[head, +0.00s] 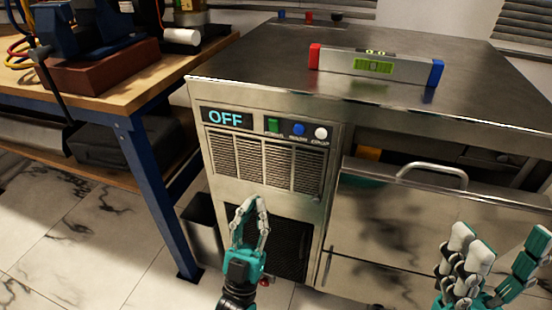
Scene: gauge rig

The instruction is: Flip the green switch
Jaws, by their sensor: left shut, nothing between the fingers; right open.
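The green switch (274,125) is on the upper front panel of a metal cabinet (265,190), just right of a display (227,117) that reads OFF. A blue button (299,129) and a white button (321,132) sit to its right. My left gripper (255,200) is shut and empty, below the switch in the picture and in front of the vent and dark lower opening. It appears apart from the switch. My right gripper (506,238) is open and empty at the lower right, in front of the drawers. Nothing covers the switch.
A spirit level (375,66) with red and blue ends lies on the metal top. A drawer handle (432,173) sticks out on the right. A wooden workbench (110,88) with blue legs stands at the left, a dark bin (203,222) beside the cabinet.

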